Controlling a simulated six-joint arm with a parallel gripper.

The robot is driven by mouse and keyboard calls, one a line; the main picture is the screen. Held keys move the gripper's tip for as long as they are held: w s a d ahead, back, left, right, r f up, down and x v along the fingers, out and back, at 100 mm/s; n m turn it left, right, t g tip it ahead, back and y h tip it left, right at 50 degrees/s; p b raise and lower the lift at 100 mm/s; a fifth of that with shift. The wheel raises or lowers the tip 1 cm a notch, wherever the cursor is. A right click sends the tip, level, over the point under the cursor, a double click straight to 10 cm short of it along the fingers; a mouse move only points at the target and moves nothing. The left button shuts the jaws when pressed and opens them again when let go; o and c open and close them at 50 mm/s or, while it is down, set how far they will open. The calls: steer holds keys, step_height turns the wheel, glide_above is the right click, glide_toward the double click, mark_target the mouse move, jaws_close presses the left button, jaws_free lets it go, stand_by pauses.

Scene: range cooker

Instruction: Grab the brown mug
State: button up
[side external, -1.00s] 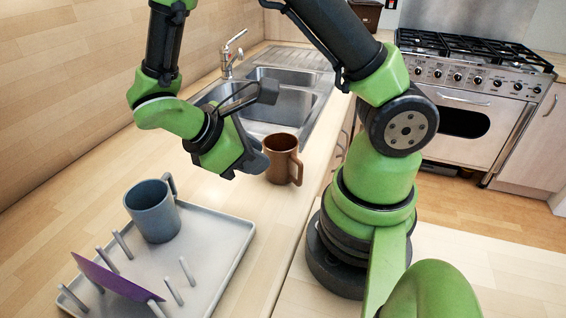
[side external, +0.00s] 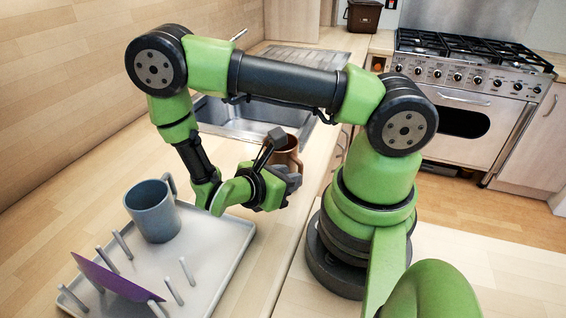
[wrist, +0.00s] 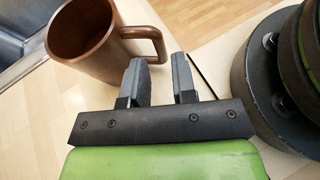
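The brown mug (side external: 287,152) stands upright on the wooden counter near the sink, partly hidden behind my gripper in the side view. In the wrist view the mug (wrist: 88,45) is at the upper left, with its handle (wrist: 148,42) pointing right. My gripper (wrist: 160,75) is open, its two dark fingers apart with nothing between them. The fingertips lie just below the handle in the picture; the left finger is close to it. I cannot tell whether they touch. In the side view my gripper (side external: 286,178) is low over the counter, in front of the mug.
A grey-blue mug (side external: 153,212) stands on a grey drying tray (side external: 225,262) with pegs and a purple plate (side external: 112,277). The metal sink (side external: 240,118) lies behind the brown mug. My own base is close on the right in the wrist view.

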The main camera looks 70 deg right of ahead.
steer(key=x, duration=0.3)
steer(key=shift+s+d+f, duration=0.1)
steer(key=shift+f, duration=0.1)
jaws_close()
steer(key=shift+r, duration=0.1)
